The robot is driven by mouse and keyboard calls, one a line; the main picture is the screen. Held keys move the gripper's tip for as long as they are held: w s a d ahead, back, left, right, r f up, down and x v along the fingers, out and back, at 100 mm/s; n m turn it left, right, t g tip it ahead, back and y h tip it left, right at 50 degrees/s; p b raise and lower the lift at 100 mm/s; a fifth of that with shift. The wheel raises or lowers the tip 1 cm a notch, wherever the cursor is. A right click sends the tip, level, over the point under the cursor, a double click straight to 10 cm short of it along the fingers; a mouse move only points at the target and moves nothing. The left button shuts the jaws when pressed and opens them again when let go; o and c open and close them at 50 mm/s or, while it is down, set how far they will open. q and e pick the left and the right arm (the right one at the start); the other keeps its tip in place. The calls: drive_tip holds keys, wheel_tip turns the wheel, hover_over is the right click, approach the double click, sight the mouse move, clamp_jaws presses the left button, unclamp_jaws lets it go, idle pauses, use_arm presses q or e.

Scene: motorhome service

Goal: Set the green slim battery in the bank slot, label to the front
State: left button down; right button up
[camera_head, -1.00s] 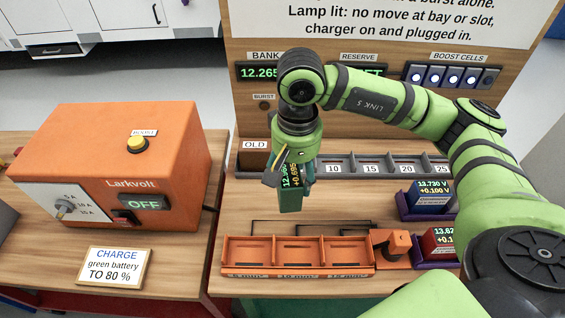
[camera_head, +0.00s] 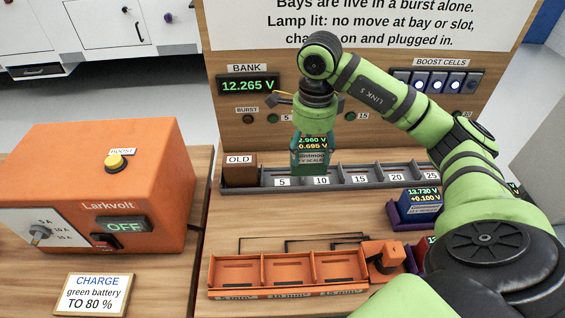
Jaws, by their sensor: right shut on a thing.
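The green battery (camera_head: 311,162) hangs from my right gripper (camera_head: 313,135), which is shut on it. The battery is upright, with its lit readout and label facing the camera. It is over or at the grey rack (camera_head: 262,176) near the 10 mark; I cannot tell whether its bottom touches the rack. The BANK display (camera_head: 247,86) on the back panel reads 12.265 V. An orange tray (camera_head: 290,269) with three empty compartments stands in front; its front labels are too small to read. My left gripper is not in view.
The orange Larkvolt charger (camera_head: 105,180) at left shows OFF. A brown OLD block (camera_head: 240,170) sits at the rack's left end. A blue battery (camera_head: 420,203) stands in a purple holder at right. Boost cells (camera_head: 436,82) show lit lamps. The table between rack and tray is clear.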

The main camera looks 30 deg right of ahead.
drive_tip(key=w+a+f+p, duration=0.1)
drive_tip(key=w+f, duration=0.1)
drive_tip(key=w+a+f+p, duration=0.1)
drive_tip(key=w+f, duration=0.1)
drive_tip(key=f, duration=0.1)
drive_tip(key=w+a+f+p, duration=0.1)
drive_tip(key=w+f, duration=0.1)
drive_tip(key=shift+w+f+p, duration=0.25)
drive_tip(key=shift+w+p, duration=0.05)
drive_tip(key=shift+w, duration=0.05)
drive_tip(key=shift+f, duration=0.35)
drive_tip(key=shift+f, duration=0.15)
drive_tip(key=o, duration=1.7)
